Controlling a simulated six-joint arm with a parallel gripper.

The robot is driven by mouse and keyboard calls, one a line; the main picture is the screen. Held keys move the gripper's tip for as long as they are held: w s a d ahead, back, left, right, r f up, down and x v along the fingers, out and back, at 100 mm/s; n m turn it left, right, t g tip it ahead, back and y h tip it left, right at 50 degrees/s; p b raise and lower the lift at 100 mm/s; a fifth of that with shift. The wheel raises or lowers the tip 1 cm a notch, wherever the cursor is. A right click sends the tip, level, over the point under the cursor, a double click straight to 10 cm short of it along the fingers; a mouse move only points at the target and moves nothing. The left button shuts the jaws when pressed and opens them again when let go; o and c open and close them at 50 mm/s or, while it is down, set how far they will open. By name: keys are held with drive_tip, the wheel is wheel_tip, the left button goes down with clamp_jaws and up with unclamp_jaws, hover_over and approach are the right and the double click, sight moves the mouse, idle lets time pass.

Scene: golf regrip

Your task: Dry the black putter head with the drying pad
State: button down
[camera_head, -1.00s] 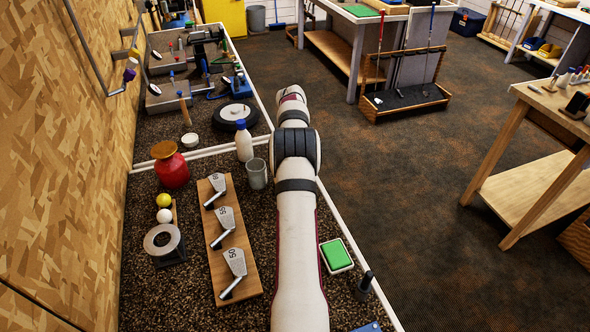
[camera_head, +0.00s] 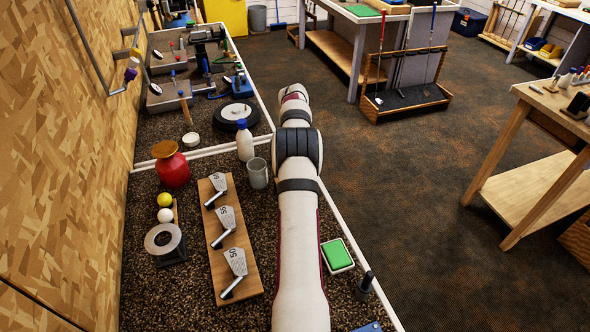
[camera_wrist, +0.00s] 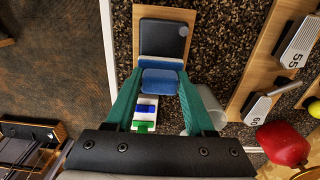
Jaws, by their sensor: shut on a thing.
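The black putter head (camera_wrist: 165,38) is a dark block on a wooden board in the upper middle of the wrist view. My gripper (camera_wrist: 159,84) has two teal fingers shut on a blue pad (camera_wrist: 160,82), which I take to be the drying pad. The pad is at the lower edge of the putter head in that view; I cannot tell whether they touch. In the head view my arm hides the gripper, the pad and the putter head.
A grey cup (camera_head: 258,174) stands close to my gripper, near a white bottle (camera_head: 244,142). A board (camera_head: 228,240) with three iron heads lies left of my arm. A green pad in a white tray (camera_head: 351,267) lies right. A red container (camera_head: 172,168) stands farther left.

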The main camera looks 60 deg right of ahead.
wheel_tip(320, 180, up, 7)
drive_tip(key=shift+f, duration=0.1)
idle(0.3)
drive_tip(key=shift+w, duration=0.1)
drive_tip(key=w+a+r+n, duration=0.1)
drive_tip(key=w+a+r, duration=0.2)
drive_tip(key=w+a, duration=0.3)
drive_tip(key=w+a+r+n, duration=0.2)
drive_tip(key=w+a+r, duration=0.1)
drive_tip(key=a, duration=0.6)
drive_tip(key=w+a+r+n, duration=0.1)
drive_tip(key=w+a+r, duration=0.2)
drive_tip(key=w+a, duration=0.3)
drive_tip(key=s+a+r+n, duration=0.1)
drive_tip(key=s+a+r, duration=0.1)
drive_tip(key=a, duration=0.7)
drive_tip(key=s+a+r+n, duration=0.1)
drive_tip(key=a+n, duration=0.1)
drive_tip(key=a, duration=0.7)
drive_tip(key=s+a+r+n, duration=0.2)
drive_tip(key=a, duration=0.8)
drive_tip(key=shift+s+r, duration=0.3)
drive_tip(key=shift+s, duration=0.05)
